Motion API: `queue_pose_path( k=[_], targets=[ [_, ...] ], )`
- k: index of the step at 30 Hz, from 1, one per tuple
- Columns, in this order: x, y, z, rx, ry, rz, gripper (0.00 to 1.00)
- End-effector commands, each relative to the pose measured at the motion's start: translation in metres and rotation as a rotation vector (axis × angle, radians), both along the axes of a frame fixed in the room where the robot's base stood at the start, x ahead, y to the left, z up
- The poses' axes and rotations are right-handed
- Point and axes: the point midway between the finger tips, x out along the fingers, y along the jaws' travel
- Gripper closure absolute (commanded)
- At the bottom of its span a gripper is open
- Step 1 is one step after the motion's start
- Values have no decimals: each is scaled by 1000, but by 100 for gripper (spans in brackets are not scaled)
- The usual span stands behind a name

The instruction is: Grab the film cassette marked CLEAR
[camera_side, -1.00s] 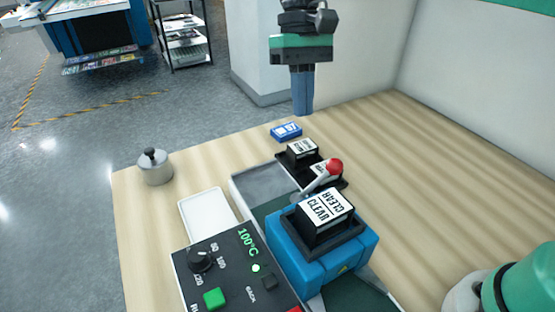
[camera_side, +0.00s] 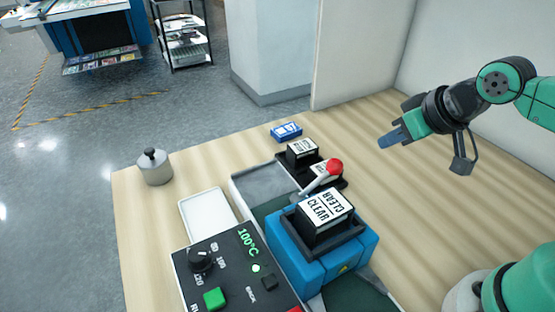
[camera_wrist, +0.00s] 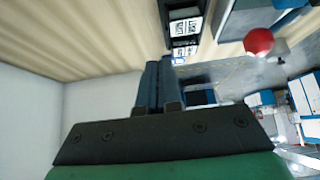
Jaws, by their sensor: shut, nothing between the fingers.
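The black cassette marked CLEAR (camera_side: 322,212) sits on top of the blue laminator (camera_side: 318,262) in the side view, its white label facing up. My gripper (camera_side: 390,140) is in the air at the upper right of the side view, over the right part of the table and well apart from the cassette. Its blue fingers are shut and empty. The shut fingers also show in the wrist view (camera_wrist: 159,85). The CLEAR cassette cannot be made out in the wrist view.
A red-knobbed lever (camera_side: 334,167) rises just behind the laminator. A control panel (camera_side: 232,268), white tray (camera_side: 208,216), metal weight (camera_side: 155,167) and blue box (camera_side: 286,131) lie around. The table's right side is clear.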

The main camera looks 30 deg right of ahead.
Motion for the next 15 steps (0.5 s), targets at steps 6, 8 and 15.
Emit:
queue_pose_path(
  k=[6,8,15],
  targets=[
    [0,0,0,1,2,0,100],
    [0,0,0,1,2,0,100],
    [0,0,0,2,3,0,32]
  ],
)
